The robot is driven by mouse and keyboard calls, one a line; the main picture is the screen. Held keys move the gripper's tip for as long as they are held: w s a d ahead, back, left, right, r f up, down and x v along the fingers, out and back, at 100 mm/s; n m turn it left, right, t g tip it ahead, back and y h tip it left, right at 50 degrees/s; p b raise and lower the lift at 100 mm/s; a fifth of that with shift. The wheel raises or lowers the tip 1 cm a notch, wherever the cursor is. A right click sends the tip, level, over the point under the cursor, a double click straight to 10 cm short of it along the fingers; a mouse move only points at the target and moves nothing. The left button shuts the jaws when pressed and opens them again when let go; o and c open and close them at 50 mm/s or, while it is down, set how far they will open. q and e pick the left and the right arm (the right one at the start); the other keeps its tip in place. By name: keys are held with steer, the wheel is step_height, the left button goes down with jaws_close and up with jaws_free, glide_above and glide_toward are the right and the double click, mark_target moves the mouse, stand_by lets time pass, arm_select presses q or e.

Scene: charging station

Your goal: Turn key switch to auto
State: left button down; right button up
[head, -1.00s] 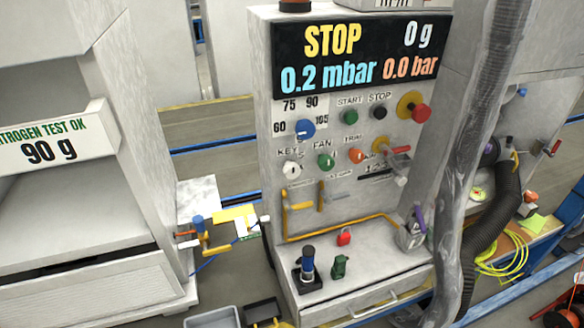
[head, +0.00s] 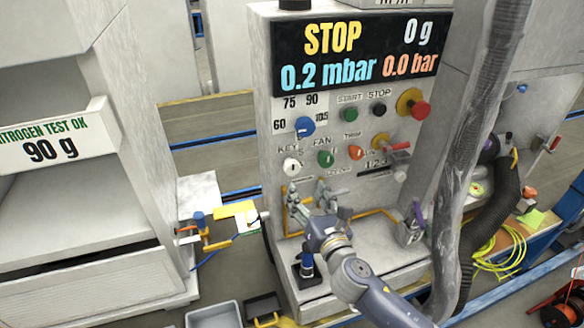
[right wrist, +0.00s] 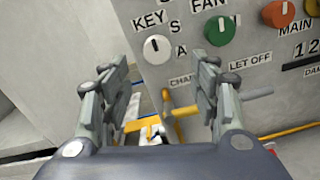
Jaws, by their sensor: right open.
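The white key switch (head: 292,165) is on the charging station panel under the label KEY, left of the green FAN knob (head: 325,158). In the right wrist view the key switch (right wrist: 157,47) shows a dark pointer mark on its face, with the letters S and A to its right. My right gripper (head: 307,188) is open and empty, in front of the panel just below the key switch. In the right wrist view its two fingers (right wrist: 160,85) stand apart, with the key switch seen beyond and above the gap between them. My left gripper is not in view.
A yellow pipe handle (right wrist: 180,112) lies below the key switch. A grey hose (head: 480,130) hangs at the right.

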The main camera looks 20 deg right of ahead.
mark_target(293, 170)
steer(key=shift+n, duration=0.3)
steer(key=w, duration=0.3)
steer(key=w+p, duration=0.1)
steer(key=w, duration=0.7)
steer(key=shift+a+r+p, duration=0.1)
steer(key=shift+a+p, duration=0.2)
steer(key=shift+p, duration=0.05)
steer(key=shift+c, duration=0.2)
steer(key=c, duration=1)
